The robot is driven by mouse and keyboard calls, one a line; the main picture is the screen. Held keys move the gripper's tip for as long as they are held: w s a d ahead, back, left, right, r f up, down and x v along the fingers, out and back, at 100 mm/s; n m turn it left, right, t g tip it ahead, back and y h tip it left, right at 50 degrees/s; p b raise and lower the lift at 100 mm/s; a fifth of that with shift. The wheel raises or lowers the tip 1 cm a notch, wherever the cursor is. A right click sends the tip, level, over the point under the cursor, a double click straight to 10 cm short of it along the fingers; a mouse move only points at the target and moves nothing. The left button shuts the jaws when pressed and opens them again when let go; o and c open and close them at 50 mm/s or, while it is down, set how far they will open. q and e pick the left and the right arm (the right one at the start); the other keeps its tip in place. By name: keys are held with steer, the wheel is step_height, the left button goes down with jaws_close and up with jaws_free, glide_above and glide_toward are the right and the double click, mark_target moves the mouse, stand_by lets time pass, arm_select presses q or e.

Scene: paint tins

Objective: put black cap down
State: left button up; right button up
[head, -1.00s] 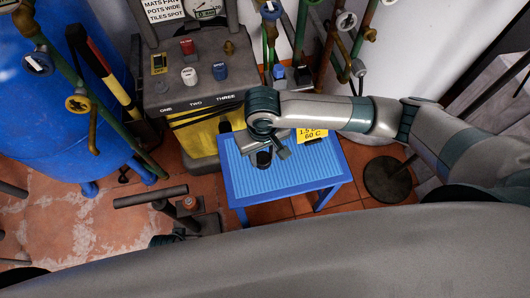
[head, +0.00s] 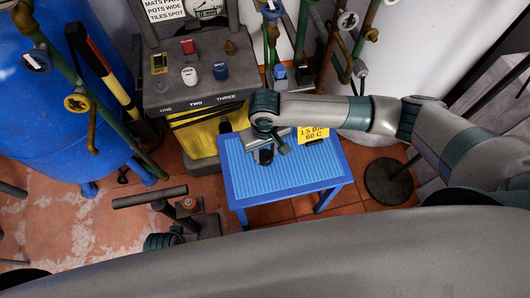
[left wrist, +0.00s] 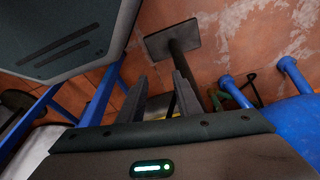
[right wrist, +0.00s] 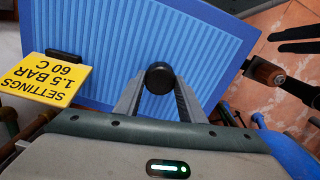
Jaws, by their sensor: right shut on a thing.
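The black cap (right wrist: 159,78) is between the fingertips of my right gripper (right wrist: 158,92) in the right wrist view. The gripper is shut on it. In the head view my right gripper (head: 272,148) is over the back half of the blue ribbed table (head: 290,182), and the cap (head: 266,157) shows dark below it. I cannot tell whether the cap touches the table top. My left gripper (left wrist: 160,88) shows in the left wrist view with its fingers apart and nothing between them, low beside the table.
A yellow settings sign (right wrist: 52,80) stands in a black holder at the table's edge. A grey control cabinet (head: 195,90) stands behind the table. Pipes with valves (head: 343,45) rise at the back. A blue tank (head: 50,110) is at the left. Most of the table top is clear.

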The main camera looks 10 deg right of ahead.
steer(key=shift+f, duration=0.35)
arm_select(q)
steer(key=shift+r, duration=0.3)
steer(key=shift+s, duration=0.25)
